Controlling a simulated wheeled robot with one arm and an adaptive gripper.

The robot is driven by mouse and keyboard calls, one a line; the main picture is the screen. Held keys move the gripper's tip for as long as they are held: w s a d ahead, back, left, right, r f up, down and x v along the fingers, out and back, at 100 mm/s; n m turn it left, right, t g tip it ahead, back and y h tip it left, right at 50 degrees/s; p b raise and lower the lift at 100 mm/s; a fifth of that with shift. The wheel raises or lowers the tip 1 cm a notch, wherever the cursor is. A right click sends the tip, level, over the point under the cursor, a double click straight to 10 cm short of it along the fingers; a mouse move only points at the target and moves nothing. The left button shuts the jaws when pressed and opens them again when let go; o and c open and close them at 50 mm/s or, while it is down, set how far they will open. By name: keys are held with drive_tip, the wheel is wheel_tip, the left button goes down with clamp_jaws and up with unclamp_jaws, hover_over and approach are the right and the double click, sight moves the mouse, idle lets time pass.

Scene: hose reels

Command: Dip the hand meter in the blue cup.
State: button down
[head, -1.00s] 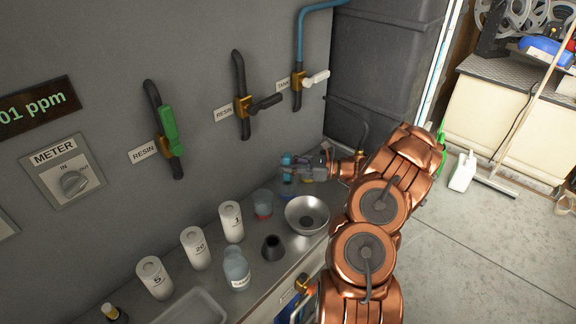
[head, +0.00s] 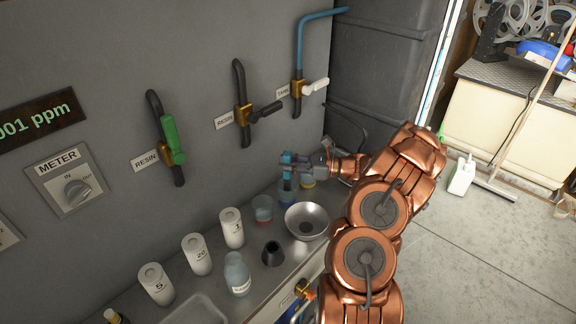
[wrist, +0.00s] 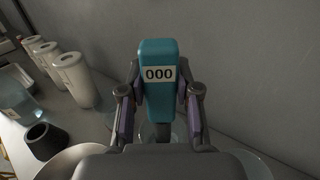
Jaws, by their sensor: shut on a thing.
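The hand meter is a teal block with a display reading 000 (wrist: 158,88). My gripper (wrist: 158,105) is shut on its sides, and the meter hangs upright in it. In the head view the meter (head: 287,162) is in my gripper (head: 300,165), near the wall end of the counter. The blue cup (head: 287,197), with blue liquid, stands below the meter. The meter's lower end is hard to see, so I cannot tell whether it is above or inside the cup. In the wrist view clear cup rims show behind the meter, partly hidden.
A cup with red liquid (head: 262,208) stands left of the blue one, a yellow one (head: 308,182) right. A metal bowl (head: 306,220) and dark cone (head: 272,253) are in front. White canisters (head: 231,228) and a bottle (head: 237,274) stand left. The wall is close behind.

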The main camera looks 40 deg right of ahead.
sight(288, 153)
drive_tip(key=shift+r+p, duration=1.6)
drive_tip(key=shift+r, duration=1.75)
